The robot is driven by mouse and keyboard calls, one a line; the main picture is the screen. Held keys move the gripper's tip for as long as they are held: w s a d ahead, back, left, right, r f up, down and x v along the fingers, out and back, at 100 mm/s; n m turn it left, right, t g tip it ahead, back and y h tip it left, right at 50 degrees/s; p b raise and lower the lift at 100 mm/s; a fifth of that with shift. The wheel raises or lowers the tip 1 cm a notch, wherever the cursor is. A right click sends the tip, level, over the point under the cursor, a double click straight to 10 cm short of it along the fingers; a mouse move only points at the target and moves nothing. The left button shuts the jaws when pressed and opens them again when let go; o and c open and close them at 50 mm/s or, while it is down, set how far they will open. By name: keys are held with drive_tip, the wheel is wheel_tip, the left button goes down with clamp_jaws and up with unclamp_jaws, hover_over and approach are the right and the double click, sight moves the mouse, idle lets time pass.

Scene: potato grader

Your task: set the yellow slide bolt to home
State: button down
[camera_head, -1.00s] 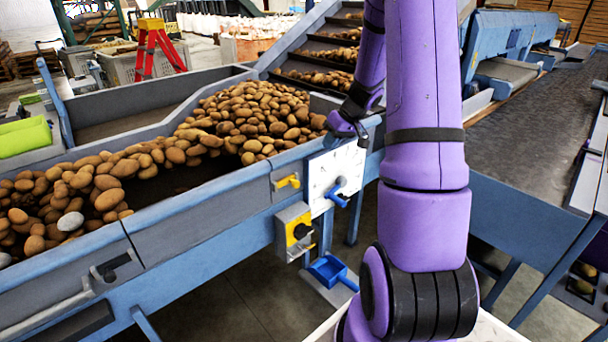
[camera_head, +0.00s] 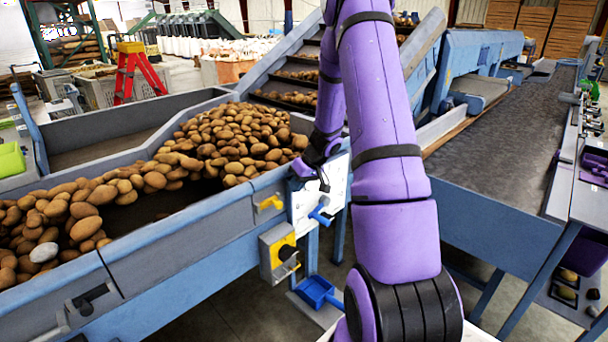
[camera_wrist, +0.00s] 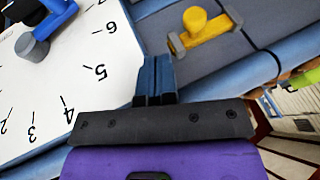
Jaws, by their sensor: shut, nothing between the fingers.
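The yellow slide bolt (camera_head: 269,203) is mounted on the grey side rail of the potato trough. In the wrist view the bolt (camera_wrist: 204,30) shows a rounded knob on a yellow bar, seated in a grey bracket. My gripper (camera_wrist: 155,66) is shut and empty, with its blue fingertips apart from the bolt and to its lower left in that view. In the head view my gripper (camera_head: 321,181) hangs in front of the white panel, right of the bolt, and is partly hidden by its own wrist. I cannot tell the bolt's position from any marking.
A white numbered dial panel (camera_wrist: 75,75) with a blue lever (camera_head: 320,215) is beside the bolt. Below are a yellow-and-grey switch box (camera_head: 279,250) and a blue scoop-like tray (camera_head: 315,291). Potatoes (camera_head: 225,145) fill the trough behind.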

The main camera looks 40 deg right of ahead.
drive_tip(key=a, duration=0.1)
drive_tip(key=a+f, duration=0.2)
drive_tip(key=shift+w+a+f, duration=0.15)
drive_tip(key=shift+w+a, duration=0.2)
drive_tip(key=a, duration=0.4)
drive_tip(key=shift+a, duration=0.3)
drive_tip(key=d+v, duration=0.2)
drive_tip(key=v, duration=1.1)
drive_tip(key=shift+w+d+f, duration=0.35)
